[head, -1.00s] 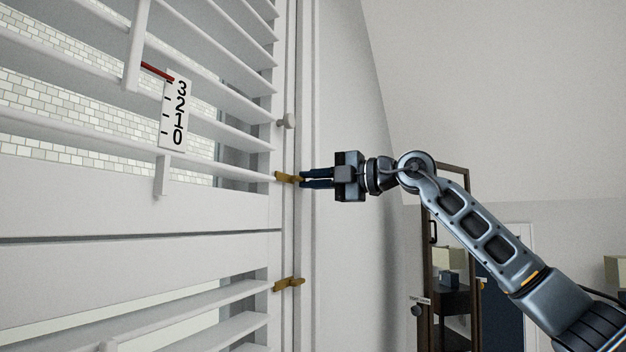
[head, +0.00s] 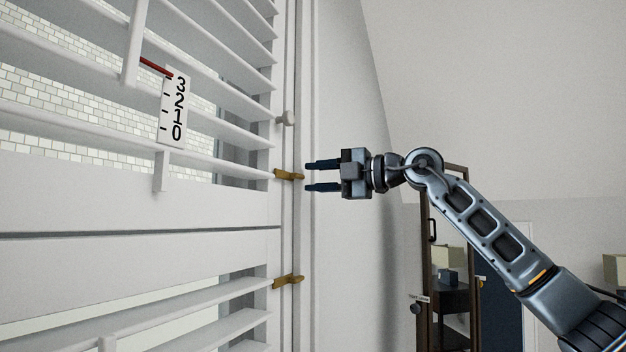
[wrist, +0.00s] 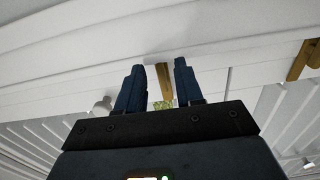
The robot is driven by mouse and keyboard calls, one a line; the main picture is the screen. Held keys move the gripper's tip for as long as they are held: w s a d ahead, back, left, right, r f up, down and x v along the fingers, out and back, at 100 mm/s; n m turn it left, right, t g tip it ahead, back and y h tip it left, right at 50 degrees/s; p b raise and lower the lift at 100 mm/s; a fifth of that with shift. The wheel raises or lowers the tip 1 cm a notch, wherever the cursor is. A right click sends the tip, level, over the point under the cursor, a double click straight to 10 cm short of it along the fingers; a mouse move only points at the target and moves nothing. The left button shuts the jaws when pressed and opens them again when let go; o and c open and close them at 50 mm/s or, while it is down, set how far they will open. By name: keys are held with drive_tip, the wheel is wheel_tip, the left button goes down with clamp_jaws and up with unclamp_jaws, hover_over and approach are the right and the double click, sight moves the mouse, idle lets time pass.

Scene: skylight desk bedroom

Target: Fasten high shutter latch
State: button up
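The white louvred shutter (head: 120,205) fills the left of the head view. A brass upper latch (head: 288,175) sits at its right edge, lying roughly horizontal and reaching onto the frame strip. A second brass latch (head: 287,281) sits lower on the same edge, in a similar pose. My gripper (head: 308,176) is open and empty, just right of the upper latch, with a small gap between. In the wrist view, a brass latch (wrist: 165,82) shows between my gripper's (wrist: 158,82) spread fingers, and another brass latch (wrist: 303,60) is at the right.
A numbered scale plate (head: 173,108) with a red pointer (head: 156,67) is on the louvres. A dark-framed cabinet (head: 431,250) stands beyond my arm. The wall right of the window frame is bare.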

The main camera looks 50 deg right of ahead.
drive_tip(key=b+v, duration=0.1)
drive_tip(key=v, duration=0.5)
drive_tip(key=shift+s, duration=0.2)
